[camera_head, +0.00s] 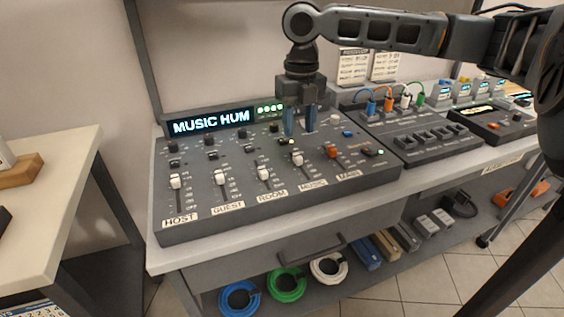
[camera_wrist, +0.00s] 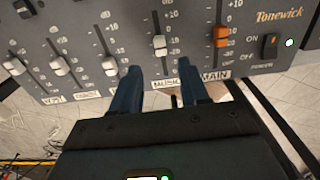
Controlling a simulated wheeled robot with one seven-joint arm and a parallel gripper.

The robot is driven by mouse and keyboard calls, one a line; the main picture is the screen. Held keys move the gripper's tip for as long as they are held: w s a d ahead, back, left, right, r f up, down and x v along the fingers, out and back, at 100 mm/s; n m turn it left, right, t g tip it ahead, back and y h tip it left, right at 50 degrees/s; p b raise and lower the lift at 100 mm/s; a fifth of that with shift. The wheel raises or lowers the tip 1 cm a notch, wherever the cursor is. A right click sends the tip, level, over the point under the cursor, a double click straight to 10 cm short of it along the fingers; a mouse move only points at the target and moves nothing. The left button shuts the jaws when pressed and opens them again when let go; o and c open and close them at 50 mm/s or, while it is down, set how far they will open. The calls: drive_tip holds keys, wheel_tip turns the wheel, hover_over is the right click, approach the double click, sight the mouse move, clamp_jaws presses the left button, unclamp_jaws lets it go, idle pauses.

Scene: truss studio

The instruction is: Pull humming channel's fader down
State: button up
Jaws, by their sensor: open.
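The mixer (camera_head: 237,207) stands on the bench, and its display (camera_head: 210,122) reads "MUSIC HUM". The MUSIC channel has a white fader cap (camera_head: 298,159), also seen in the wrist view (camera_wrist: 160,45), partway along its slot. My gripper (camera_head: 299,131) is open and empty, pointing down over the mixer, behind the MUSIC cap in the head view. In the wrist view its two blue fingers (camera_wrist: 160,70) are spread to either side of the MUSIC column, with the cap just beyond the tips. I cannot tell the height of the tips above the panel.
The orange MAIN fader (camera_head: 331,151) is just right of MUSIC, and the white ROOM fader (camera_head: 263,173) is to its left. GUEST (camera_head: 220,178) and HOST (camera_head: 175,181) faders are further left. A patch unit (camera_head: 420,140) with coloured cables stands to the right.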

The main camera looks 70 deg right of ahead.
sight(298, 156)
drive_tip(key=shift+f, duration=3.85)
clamp_jaws()
